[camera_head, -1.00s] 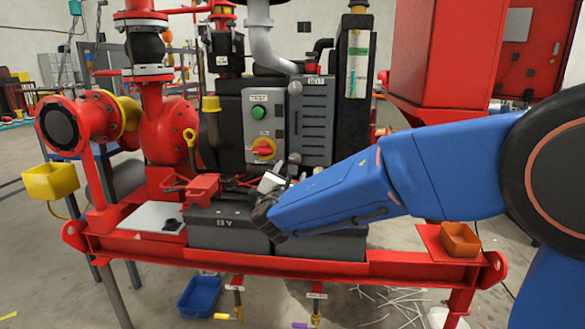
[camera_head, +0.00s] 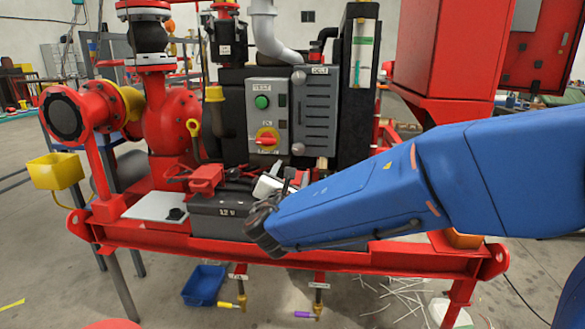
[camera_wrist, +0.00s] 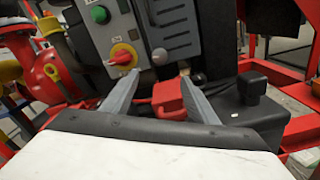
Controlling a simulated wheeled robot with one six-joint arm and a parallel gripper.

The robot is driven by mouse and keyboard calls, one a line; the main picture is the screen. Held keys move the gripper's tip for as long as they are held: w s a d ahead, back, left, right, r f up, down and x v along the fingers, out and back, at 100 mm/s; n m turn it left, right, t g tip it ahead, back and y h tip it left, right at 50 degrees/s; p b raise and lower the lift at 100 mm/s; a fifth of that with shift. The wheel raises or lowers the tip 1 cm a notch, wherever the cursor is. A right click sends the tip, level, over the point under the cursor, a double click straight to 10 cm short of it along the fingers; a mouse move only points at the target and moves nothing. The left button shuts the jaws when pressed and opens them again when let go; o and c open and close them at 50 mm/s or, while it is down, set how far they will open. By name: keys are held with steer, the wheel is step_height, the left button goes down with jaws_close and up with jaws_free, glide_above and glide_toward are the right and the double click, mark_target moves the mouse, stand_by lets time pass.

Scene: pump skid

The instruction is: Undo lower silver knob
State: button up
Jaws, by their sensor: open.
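The lower silver knob (camera_head: 297,148) is a small round knob at the bottom of the grey louvred panel (camera_head: 315,115). The upper silver knob (camera_head: 298,77) is at the panel's top. In the wrist view the lower knob (camera_wrist: 159,57) shows beyond my fingertips, between them in the picture and nearer the left one. My gripper (camera_wrist: 159,78) is open, with nothing between its fingers near the tips. In the head view my gripper (camera_head: 293,178) is below the knob, apart from it and partly hidden by my blue arm.
Left of the panel is a grey switch box (camera_head: 267,115) with a green button and a red-and-yellow rotary switch. A red clamp (camera_head: 206,180) and dark cables lie on the black battery (camera_head: 222,215) below. The red skid rail (camera_head: 180,240) runs along the front.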

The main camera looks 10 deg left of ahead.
steer(key=n, duration=0.7)
glide_toward(298, 150)
steer(key=w, duration=0.8)
steer(key=shift+w+d+r, duration=0.1)
steer(key=c, duration=1.1)
